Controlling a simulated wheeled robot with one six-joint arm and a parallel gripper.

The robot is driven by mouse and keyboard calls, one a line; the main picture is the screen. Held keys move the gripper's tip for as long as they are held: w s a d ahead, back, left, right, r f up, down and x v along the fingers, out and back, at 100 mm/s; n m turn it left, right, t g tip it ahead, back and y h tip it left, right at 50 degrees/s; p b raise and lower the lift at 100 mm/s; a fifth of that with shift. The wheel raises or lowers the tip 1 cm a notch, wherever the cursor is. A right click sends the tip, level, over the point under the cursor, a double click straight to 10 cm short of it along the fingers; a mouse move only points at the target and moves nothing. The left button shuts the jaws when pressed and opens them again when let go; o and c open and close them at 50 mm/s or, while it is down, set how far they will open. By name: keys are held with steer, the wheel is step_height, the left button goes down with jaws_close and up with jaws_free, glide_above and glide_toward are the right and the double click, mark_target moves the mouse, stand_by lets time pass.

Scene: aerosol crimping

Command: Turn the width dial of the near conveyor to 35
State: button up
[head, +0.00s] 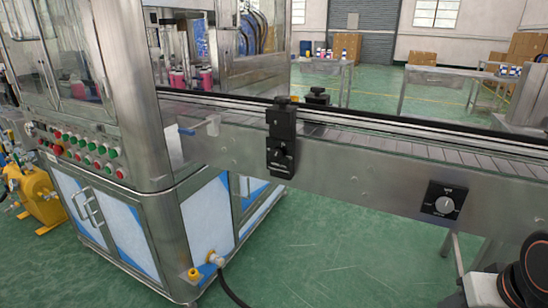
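The near conveyor (345,177) runs from the machine at left to the right edge in the head view. A round silver dial (445,204) sits on a square black plate on its side panel, at right. Small white marks surround the dial, but they are too small to read, so its setting cannot be told. A black box (283,122) with a dark knob (279,150) is fixed to the conveyor side near the middle; its label is also unreadable. My gripper is not in view; only a black part of my arm with an orange ring shows at the lower right corner.
A steel machine cabinet (190,225) with a row of red and green buttons (85,152) stands at left. A black cable (232,296) lies on the green floor below. Tables with bottles and cardboard boxes (346,47) are far behind. The space in front of the dial looks clear.

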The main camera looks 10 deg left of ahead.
mark_target(275, 157)
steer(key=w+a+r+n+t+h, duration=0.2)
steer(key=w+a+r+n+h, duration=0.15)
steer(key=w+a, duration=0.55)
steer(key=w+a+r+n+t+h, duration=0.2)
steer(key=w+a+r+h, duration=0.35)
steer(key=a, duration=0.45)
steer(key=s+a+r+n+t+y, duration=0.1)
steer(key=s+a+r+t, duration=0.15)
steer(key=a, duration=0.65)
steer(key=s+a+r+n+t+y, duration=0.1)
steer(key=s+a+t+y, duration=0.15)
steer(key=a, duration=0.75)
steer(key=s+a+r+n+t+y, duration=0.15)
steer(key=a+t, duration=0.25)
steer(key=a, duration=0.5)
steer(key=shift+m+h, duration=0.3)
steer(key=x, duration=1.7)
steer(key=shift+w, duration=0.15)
